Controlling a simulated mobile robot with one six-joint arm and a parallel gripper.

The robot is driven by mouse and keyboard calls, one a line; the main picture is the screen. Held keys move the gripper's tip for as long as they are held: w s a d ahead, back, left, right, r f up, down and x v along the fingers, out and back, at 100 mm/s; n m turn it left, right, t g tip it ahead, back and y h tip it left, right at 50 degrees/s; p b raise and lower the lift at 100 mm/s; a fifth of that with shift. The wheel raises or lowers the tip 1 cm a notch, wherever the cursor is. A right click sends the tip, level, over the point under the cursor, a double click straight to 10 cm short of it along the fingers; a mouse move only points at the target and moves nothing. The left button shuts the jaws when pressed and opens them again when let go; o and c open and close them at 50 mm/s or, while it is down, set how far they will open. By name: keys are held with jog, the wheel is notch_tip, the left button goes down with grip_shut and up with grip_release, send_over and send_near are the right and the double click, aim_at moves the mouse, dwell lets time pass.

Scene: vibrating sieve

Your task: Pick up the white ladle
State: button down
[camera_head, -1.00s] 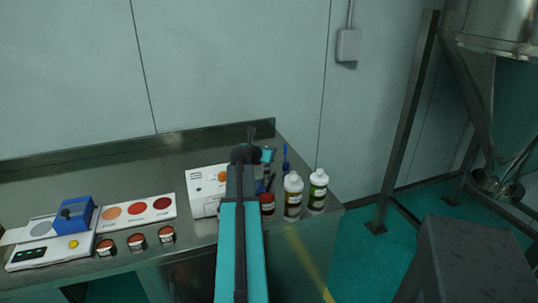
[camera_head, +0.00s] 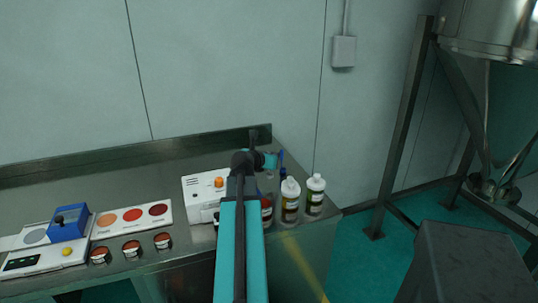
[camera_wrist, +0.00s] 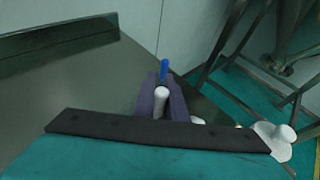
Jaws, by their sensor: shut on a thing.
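My gripper (camera_wrist: 161,88) has two dark purple-grey fingers and points down toward the back right of the steel bench. It is shut on a white rod-shaped piece, which I take to be the white ladle (camera_wrist: 161,102). Only this pale, rounded part shows; the rest is hidden by the fingers and the gripper body. A blue upright thing (camera_wrist: 164,69) shows just beyond the fingertips, and also in the head view (camera_head: 281,156).
Two white-capped bottles (camera_head: 290,201) (camera_head: 315,195) stand near the bench's right edge. A white box with an orange knob (camera_head: 205,193) is left of my arm. Small jars, a colour card (camera_head: 131,217) and a blue device (camera_head: 69,222) are further left.

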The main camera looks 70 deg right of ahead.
jog(key=s+a+b, duration=0.1)
jog(key=s+a, duration=0.3)
jog(key=shift+a+r, duration=0.15)
jog(key=shift+a, duration=0.25)
jog(key=b, duration=0.4)
jog(key=shift+s+a, duration=0.15)
jog(key=a+b, duration=0.1)
jog(key=b, duration=0.5)
jog(key=shift+s, duration=0.35)
jog(key=shift+s+a+r+b, duration=0.15)
jog(key=shift+a+r+b, duration=0.15)
jog(key=shift+b, duration=1.05)
jog(key=shift+a, duration=0.1)
